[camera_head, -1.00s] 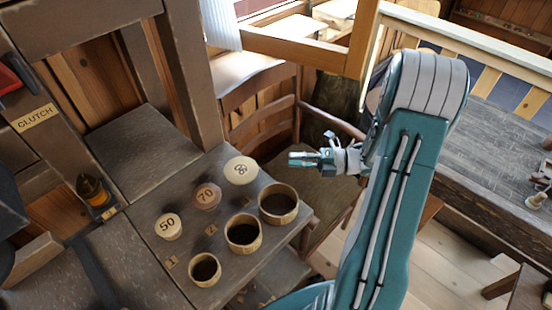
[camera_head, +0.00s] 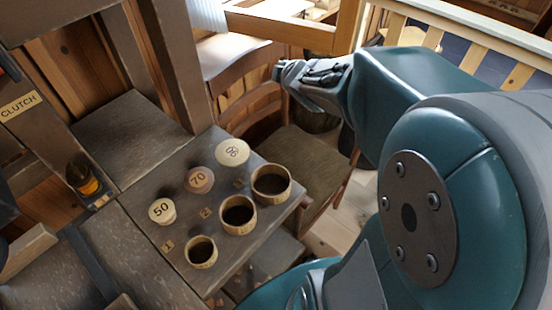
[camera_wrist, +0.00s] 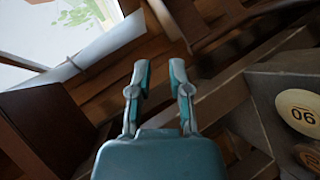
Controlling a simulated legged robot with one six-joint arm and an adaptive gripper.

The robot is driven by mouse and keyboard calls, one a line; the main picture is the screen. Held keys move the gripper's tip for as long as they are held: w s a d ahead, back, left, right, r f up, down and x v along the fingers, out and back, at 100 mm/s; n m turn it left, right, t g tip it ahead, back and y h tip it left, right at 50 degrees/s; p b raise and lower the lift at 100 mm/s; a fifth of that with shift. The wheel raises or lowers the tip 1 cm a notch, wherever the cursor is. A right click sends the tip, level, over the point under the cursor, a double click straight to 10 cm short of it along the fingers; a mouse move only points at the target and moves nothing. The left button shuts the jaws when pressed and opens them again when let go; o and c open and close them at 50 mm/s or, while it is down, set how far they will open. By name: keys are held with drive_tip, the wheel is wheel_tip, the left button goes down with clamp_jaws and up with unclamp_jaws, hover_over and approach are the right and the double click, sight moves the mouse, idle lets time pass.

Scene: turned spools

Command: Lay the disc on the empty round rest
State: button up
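Three round pieces with numbered tops stand in a row on the grey wooden table: one marked 50 (camera_head: 162,211), one marked 70 (camera_head: 199,180), and a pale one (camera_head: 232,152) whose marking reads like 90 or 06. The pale one also shows in the wrist view (camera_wrist: 300,112). Beside them are three round wooden cups with dark hollow insides: a small one (camera_head: 201,263), a middle one (camera_head: 238,228) and a large one (camera_head: 271,196). My gripper (camera_wrist: 159,68) is open and empty, above and beyond the table. Its fingertips are unclear in the head view.
Small tags (camera_head: 206,212) lie between the pieces and cups. A dark bottle with an amber band (camera_head: 83,180) stands at the left, near a CLUTCH label (camera_head: 20,106). A wooden chair (camera_head: 305,165) stands right of the table. A wooden post (camera_head: 170,60) rises behind.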

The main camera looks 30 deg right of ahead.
drive_tip(key=s+a+m+g, duration=0.2)
drive_tip(key=s+a+m, duration=0.2)
drive_tip(key=s, duration=0.3)
drive_tip(key=s+a+m+g+y, duration=0.1)
drive_tip(key=s+a+m, duration=0.3)
drive_tip(key=s, duration=0.4)
drive_tip(key=s+a+m+g+y, duration=0.1)
drive_tip(key=s+a+m+g, duration=0.2)
drive_tip(key=s, duration=0.4)
drive_tip(key=shift+s+a+f+m+g, duration=0.15)
drive_tip(key=shift+a+m+g, duration=0.25)
drive_tip(key=shift+a+m, duration=0.5)
